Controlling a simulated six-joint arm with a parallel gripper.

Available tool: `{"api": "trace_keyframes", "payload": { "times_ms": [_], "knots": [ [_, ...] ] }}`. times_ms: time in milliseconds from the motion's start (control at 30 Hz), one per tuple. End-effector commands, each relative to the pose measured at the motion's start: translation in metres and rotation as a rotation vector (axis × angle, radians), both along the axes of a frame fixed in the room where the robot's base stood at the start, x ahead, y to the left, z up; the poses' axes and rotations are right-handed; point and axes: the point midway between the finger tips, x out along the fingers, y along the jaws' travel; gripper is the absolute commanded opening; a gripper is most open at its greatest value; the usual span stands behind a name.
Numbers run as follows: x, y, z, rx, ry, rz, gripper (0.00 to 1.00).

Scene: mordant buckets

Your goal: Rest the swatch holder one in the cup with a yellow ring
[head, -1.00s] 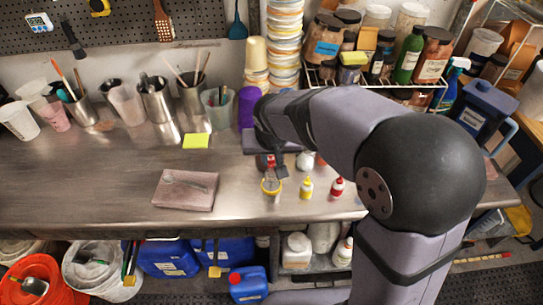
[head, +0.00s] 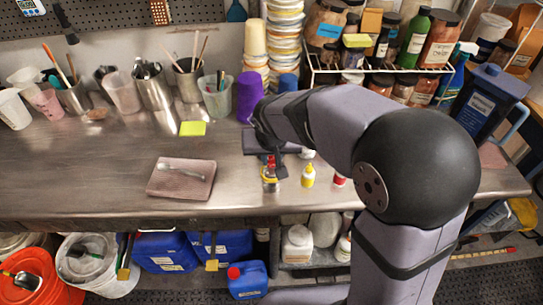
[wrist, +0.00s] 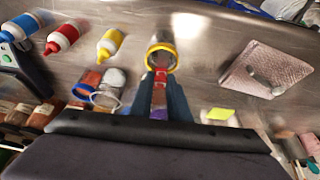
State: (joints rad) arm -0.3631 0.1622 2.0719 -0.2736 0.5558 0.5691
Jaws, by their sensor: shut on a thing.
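The cup with a yellow ring (head: 270,184) stands near the front of the metal bench, and it also shows ahead of my fingers in the wrist view (wrist: 162,45). My gripper (wrist: 160,88) points at the cup and is shut on a narrow red-and-brown piece, the swatch holder (wrist: 160,76). In the wrist view the holder's red end overlaps the near side of the yellow ring; I cannot tell whether it is inside the cup. In the head view the holder's red part (head: 270,162) shows just above the cup. My arm and fingers hide much of it.
A yellow bottle (head: 308,177) and a red-capped bottle (head: 339,179) stand right of the cup; a blue bottle (wrist: 20,28) also shows. Two small cups (wrist: 108,90) stand close by. Between slab and cup the bench is bare.

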Motion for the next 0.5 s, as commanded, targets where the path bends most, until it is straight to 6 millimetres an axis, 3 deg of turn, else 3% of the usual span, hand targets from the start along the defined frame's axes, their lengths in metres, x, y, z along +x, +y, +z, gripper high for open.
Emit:
{"api": "trace_keyframes", "payload": {
  "times_ms": [200,500],
  "knots": [
    [0.0,0.0,-0.015,0.0,0.0,0.0,0.0],
    [0.0,0.0,-0.021,0.0,0.0,0.0,0.0]
  ]
}}
